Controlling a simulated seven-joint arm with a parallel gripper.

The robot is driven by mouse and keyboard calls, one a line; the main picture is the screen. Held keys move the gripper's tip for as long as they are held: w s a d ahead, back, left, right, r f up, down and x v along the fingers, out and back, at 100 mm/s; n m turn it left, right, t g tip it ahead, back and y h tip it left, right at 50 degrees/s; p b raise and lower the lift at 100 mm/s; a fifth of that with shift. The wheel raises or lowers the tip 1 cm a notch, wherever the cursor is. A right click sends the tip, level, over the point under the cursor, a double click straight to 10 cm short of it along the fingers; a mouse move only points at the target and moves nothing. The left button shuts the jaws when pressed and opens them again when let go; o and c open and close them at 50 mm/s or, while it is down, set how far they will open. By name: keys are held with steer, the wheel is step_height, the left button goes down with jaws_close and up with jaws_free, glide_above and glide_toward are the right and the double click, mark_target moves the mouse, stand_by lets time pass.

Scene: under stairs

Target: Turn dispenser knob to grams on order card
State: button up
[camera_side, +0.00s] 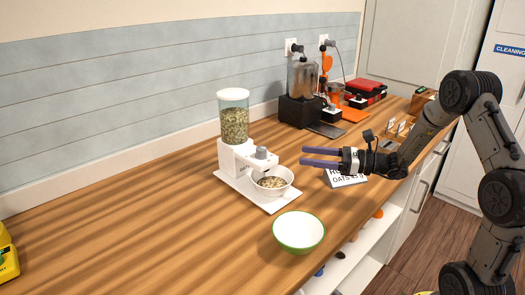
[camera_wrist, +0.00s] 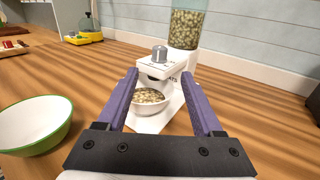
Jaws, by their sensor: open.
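The dispenser (camera_side: 234,120) is a clear cylinder of pale grain on a white base, standing on a white board. Its grey knob (camera_side: 261,153) is on the front of the white housing; the knob (camera_wrist: 159,53) also shows in the wrist view, above the spout. A white bowl (camera_side: 284,189) with grain in it sits under the spout. My gripper (camera_side: 304,157) is open and empty, with purple fingers pointing at the dispenser, apart from the knob.
A green-rimmed white bowl (camera_side: 299,231) stands empty near the counter's front edge. A dark grinder-like machine (camera_side: 301,88), an orange device (camera_side: 327,84) and a red case (camera_side: 366,91) stand at the back. A yellow item (camera_side: 7,255) is at the left edge.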

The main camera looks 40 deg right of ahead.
mark_target(262, 148)
steer(key=x, duration=1.3)
steer(key=shift+w+a, duration=0.15)
steer(key=shift+w, duration=0.1)
jaws_close()
